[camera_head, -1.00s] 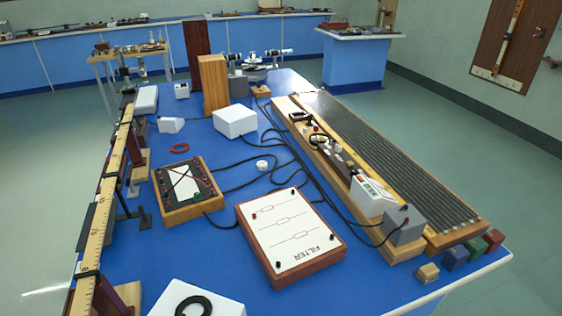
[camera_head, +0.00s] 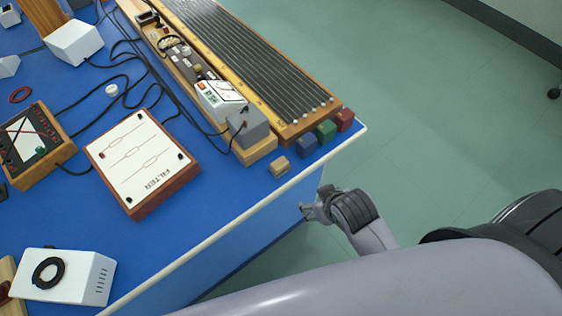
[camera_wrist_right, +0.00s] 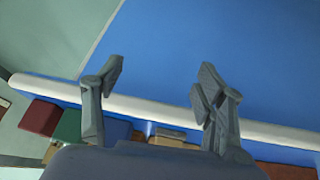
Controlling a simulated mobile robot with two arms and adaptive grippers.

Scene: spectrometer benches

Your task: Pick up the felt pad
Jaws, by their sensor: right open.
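At the table's near right corner is a small tan layered block (camera_head: 279,166); I cannot tell for sure that it is the felt pad. Beside it stand a blue block (camera_head: 306,146), a green block (camera_head: 326,131) and a red block (camera_head: 345,119). My right gripper (camera_head: 308,208) is just off the table's edge, on the near side of the blocks. In the right wrist view my right gripper (camera_wrist_right: 158,80) is open and empty, its fingers apart above the blue tabletop. Behind it the red block (camera_wrist_right: 40,116) and green block (camera_wrist_right: 68,126) show partly. My left gripper is not in view.
The white table rim (camera_head: 230,232) runs beside my right arm. A grey box (camera_head: 247,127) on a wooden base and a long ribbed board (camera_head: 270,70) stand behind the blocks. The white filter panel (camera_head: 140,155) lies to the left. Bare blue tabletop lies between panel and rim.

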